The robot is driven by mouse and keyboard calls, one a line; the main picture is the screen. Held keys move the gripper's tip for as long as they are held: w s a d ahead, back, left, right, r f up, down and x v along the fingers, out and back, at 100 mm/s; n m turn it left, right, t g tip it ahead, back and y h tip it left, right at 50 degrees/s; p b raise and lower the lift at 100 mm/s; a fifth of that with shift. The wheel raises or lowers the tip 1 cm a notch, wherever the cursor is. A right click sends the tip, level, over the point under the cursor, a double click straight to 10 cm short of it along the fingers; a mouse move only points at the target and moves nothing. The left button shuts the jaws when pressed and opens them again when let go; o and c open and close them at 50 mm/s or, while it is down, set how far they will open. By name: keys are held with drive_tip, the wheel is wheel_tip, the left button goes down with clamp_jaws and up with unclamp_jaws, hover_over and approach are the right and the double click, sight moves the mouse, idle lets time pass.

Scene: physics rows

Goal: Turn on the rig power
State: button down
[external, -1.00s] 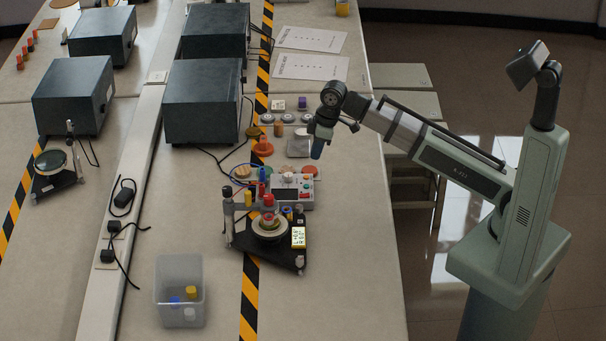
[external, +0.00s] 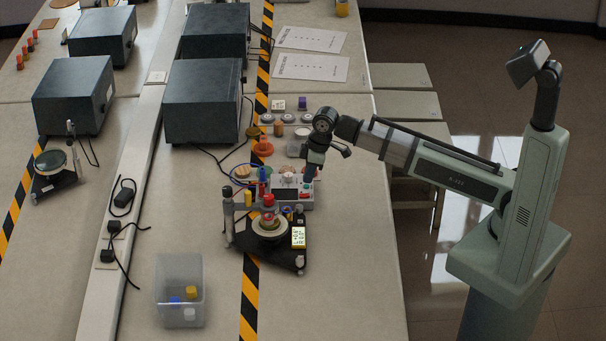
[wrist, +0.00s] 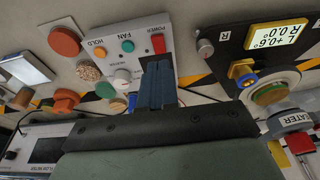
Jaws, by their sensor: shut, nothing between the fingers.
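The control box (external: 308,205) stands on the bench behind the rig. In the wrist view its panel (wrist: 112,64) carries a red switch labelled POWER (wrist: 158,44), a green button labelled FAN (wrist: 127,46), an orange button labelled HOLD (wrist: 100,51) and a white knob (wrist: 122,75). My gripper (wrist: 160,66) is shut and empty, its blue fingers pointing at the panel just below the POWER switch in the picture. In the external view my gripper (external: 309,178) is over the box's right side. I cannot tell whether the fingertips touch the panel. The switch's position is unclear.
The black rig base (external: 285,258) stands in front of the box, with a lit tilt readout (wrist: 277,37). Coloured pucks and knobs (wrist: 64,41) lie close by. A flow meter (wrist: 45,150) and a clear bin (external: 180,310) are also present.

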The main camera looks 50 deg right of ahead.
sight(308, 194)
drive_tip(key=shift+s+d+f, duration=0.1)
drive_tip(key=shift+f, duration=2.25)
drive_tip(key=shift+s+d+f, duration=0.1)
drive_tip(key=shift+s+f, duration=0.05)
drive_tip(key=shift+f, duration=0.2)
drive_tip(key=shift+r, duration=0.1)
drive_tip(key=shift+w+a+r, duration=0.25)
drive_tip(key=shift+w+a, duration=0.3)
drive_tip(key=shift+w, duration=0.05)
drive_tip(key=shift+r, duration=0.15)
